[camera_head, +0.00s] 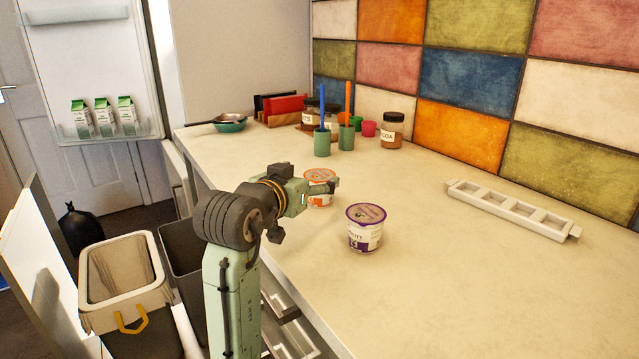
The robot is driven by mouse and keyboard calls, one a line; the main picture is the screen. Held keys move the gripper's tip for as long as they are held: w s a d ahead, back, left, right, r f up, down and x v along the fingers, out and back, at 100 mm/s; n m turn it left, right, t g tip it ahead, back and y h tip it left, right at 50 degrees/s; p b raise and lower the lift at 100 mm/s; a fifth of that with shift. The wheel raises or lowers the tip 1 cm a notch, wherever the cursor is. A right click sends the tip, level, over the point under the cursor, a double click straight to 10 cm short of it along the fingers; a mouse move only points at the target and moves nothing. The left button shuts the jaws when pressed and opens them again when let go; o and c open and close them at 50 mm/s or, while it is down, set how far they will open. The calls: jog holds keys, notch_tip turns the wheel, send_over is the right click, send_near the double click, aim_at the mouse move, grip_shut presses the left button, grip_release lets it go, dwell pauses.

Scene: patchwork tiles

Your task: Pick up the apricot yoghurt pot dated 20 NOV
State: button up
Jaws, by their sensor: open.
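A yoghurt pot with an orange lid (320,176) stands upright on the worktop, partly hidden behind my gripper. Its date is not readable here. A second pot with a purple lid and white sides (365,232) stands upright to the right and nearer; its print is too small to read for a date. My gripper (328,186) is open, at the end of my arm, level with the orange-lidded pot in the picture. I cannot tell whether it touches that pot or whether the fingers are around it.
On the pale worktop (470,290), a white slotted rack (512,208) lies at the right by the tiled wall. Green cups (322,143), jars (392,130) and a small pan (229,123) stand at the back. Bins (125,280) stand lower left. The front right worktop is clear.

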aim_at(319, 176)
jog(key=x, duration=0.2)
jog(key=p+x, duration=0.1)
jog(key=x, duration=0.2)
jog(key=shift+w+d+f, duration=0.15)
jog(key=shift+d+f, duration=0.1)
jog(key=shift+f, duration=0.1)
jog(key=c, duration=1.4)
